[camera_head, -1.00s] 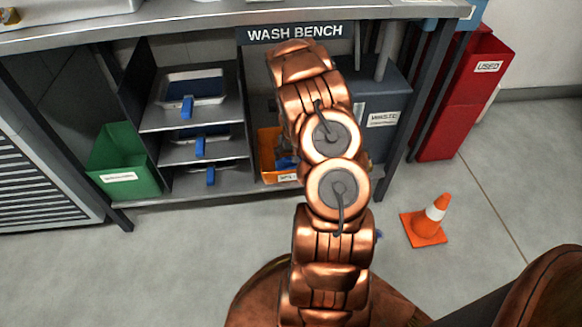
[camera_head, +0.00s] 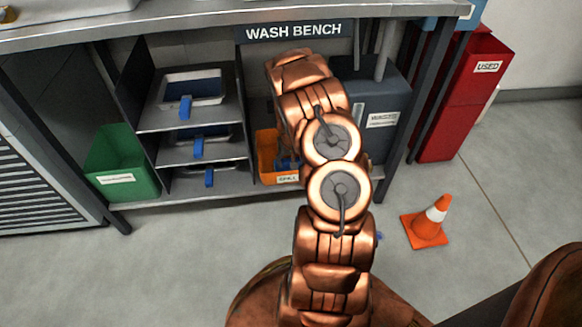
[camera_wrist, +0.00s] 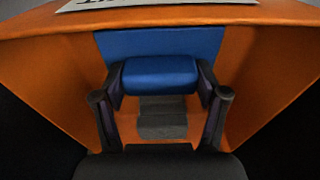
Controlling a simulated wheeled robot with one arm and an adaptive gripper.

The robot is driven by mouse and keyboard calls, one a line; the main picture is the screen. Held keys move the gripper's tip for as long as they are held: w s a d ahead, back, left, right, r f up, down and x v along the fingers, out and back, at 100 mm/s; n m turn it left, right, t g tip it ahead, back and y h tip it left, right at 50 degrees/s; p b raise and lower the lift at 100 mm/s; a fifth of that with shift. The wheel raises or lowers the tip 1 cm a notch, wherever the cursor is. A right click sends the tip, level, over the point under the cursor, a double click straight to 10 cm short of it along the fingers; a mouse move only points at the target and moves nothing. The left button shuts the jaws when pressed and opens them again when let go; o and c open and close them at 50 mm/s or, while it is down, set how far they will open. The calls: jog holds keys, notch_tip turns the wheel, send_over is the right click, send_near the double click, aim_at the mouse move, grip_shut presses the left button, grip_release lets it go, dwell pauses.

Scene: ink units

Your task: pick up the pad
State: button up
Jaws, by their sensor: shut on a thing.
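The pad (camera_wrist: 160,74) is a blue block inside an orange bin (camera_wrist: 55,70) in the wrist view. My gripper (camera_wrist: 160,82) reaches into the bin with one dark finger against each side of the pad, shut on it. Another flat blue surface (camera_wrist: 160,41) lies just behind it, and a grey block (camera_wrist: 162,119) shows between the fingers below. In the head view the bin (camera_head: 267,146) stands on the bench's low shelf. My arm hides its right part, and only bits of blue (camera_head: 288,163) show inside.
The wash bench (camera_head: 180,28) overhangs the bin. Left of it are shelves with blue-handled trays (camera_head: 192,92) and a green bin (camera_head: 122,164). A grey waste container (camera_head: 382,100) stands right. A traffic cone (camera_head: 428,222) stands on the floor, near a red cabinet (camera_head: 465,100).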

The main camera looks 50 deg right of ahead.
aim_at(291, 160)
jog(key=shift+c, duration=0.6)
notch_tip(291, 160, up, 10)
jog(key=p, duration=0.3)
jog(key=o, duration=0.6)
jog(key=c, duration=0.4)
jog(key=shift+d, duration=0.1)
jog(key=shift+c, duration=0.3)
